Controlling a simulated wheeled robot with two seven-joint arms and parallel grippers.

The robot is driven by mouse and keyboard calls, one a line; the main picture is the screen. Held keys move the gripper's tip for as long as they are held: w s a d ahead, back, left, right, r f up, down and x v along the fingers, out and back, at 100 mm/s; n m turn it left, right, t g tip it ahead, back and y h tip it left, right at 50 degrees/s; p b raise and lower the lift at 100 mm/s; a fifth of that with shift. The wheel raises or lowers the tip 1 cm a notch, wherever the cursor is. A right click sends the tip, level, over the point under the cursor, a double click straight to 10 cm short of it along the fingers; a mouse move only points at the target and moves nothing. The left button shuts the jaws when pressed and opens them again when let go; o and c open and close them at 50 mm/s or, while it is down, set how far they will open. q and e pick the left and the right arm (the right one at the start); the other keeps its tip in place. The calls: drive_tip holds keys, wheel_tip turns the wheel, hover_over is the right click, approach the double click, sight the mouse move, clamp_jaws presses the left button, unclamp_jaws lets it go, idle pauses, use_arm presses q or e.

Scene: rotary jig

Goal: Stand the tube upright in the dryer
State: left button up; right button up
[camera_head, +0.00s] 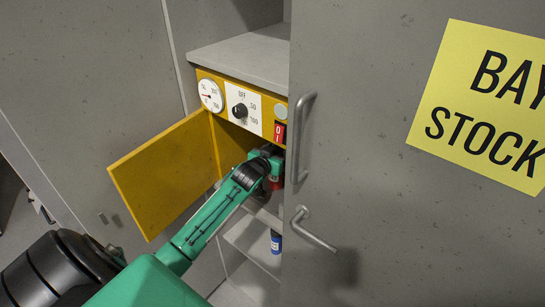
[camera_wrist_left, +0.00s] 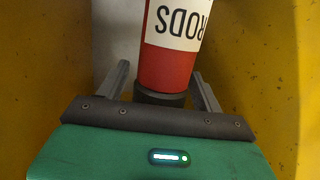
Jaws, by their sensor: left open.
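The tube (camera_wrist_left: 168,68) is red with a white label reading "RODS", upside down in the left wrist view, and a dark end near my palm. Its far end is cut off by the frame. My left gripper (camera_wrist_left: 160,76) is open, with one finger on each side of the tube; I cannot tell whether they touch it. In the head view my left gripper (camera_head: 270,172) is at the opening of the yellow dryer (camera_head: 222,97), with a bit of red showing below it. The dryer's door (camera_head: 160,178) stands open to the left. My right gripper is not in view.
Yellow walls (camera_wrist_left: 262,60) flank the gripper closely in the wrist view. A grey cabinet door (camera_head: 400,210) with handles is just right of the dryer. A blue container (camera_head: 276,242) stands on a shelf below. The dryer's front has a gauge, knob and red switch.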

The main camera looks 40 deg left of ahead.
use_arm(q)
drive_tip(key=b+v, duration=0.2)
drive_tip(key=v, duration=1)
idle(0.3)
